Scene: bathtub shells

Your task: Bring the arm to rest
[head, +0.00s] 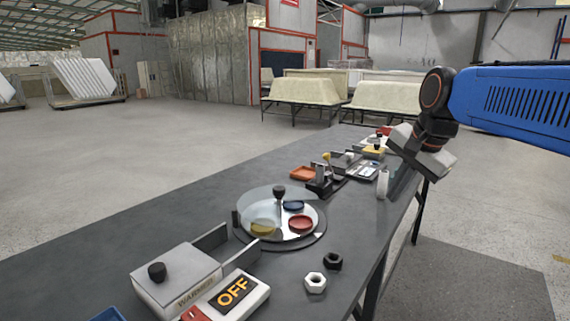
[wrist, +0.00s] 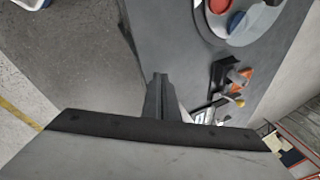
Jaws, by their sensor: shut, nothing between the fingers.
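My arm reaches in from the right in the head view, with a blue link and a black wrist. My gripper (head: 393,195) hangs tilted over the right edge of the grey table (head: 130,232), toward its far half. In the wrist view the fingers of my gripper (wrist: 160,78) are together with nothing between them. The fingertips look close to the table edge; I cannot tell the exact gap.
A small white upright thing (head: 383,184) is beside my fingers.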

